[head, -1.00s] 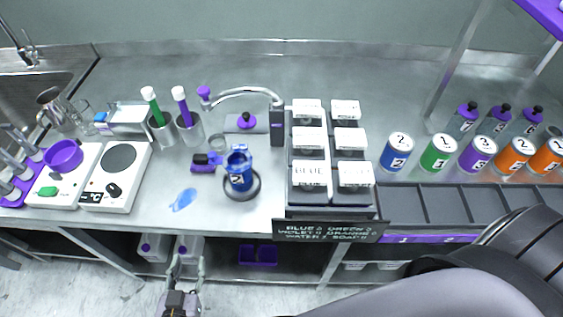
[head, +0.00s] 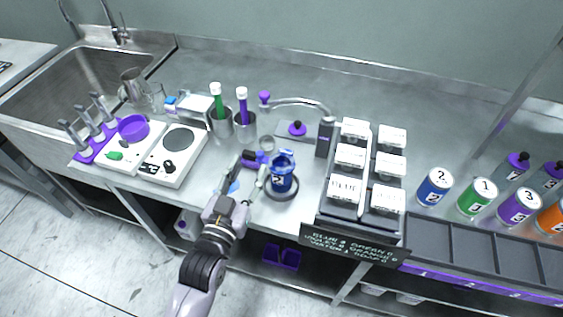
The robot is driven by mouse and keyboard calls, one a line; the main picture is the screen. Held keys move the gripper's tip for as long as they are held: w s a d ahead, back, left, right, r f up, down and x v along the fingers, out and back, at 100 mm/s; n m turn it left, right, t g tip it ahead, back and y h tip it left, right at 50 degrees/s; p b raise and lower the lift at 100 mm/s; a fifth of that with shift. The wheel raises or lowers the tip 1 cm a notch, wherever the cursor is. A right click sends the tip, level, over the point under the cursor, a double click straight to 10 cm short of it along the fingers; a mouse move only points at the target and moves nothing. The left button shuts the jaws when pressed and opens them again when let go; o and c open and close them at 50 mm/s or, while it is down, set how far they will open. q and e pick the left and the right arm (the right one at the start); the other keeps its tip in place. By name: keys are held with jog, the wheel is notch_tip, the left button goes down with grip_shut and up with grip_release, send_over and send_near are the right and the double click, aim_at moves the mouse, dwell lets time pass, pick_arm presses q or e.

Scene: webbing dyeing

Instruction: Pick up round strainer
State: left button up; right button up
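I cannot pick out a round strainer for sure. A small clear round piece (head: 267,143) lies on the steel counter behind a purple-and-black brush-like tool (head: 258,158); it is too small to tell what it is. A purple round bowl (head: 133,128) sits on a white device at the left. My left gripper (head: 249,174) is open and empty over the counter's front part, its fingers pointing away from me, just left of the blue can (head: 282,181). It partly hides a blue patch on the counter. My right gripper is not in view.
A white hotplate (head: 174,155) stands left of the gripper. Metal cups (head: 221,125) with green and purple-handled tools stand behind. A black rack (head: 345,213) of white-lidded boxes and several labelled cans (head: 434,187) are at the right. A sink (head: 75,95) is far left.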

aim_at(259, 157)
pick_arm(q)
jog(key=x, duration=0.2)
jog(key=p+x, duration=0.1)
jog(key=x, duration=0.2)
jog(key=shift+w+d+f, duration=0.15)
jog(key=shift+d+f, duration=0.15)
jog(key=shift+d, duration=0.2)
jog(key=shift+w+d+f+p, duration=0.15)
jog(key=shift+w+p, duration=0.15)
jog(key=shift+w, duration=0.2)
jog(key=shift+s, duration=0.1)
jog(key=shift+c, duration=0.5)
grip_shut()
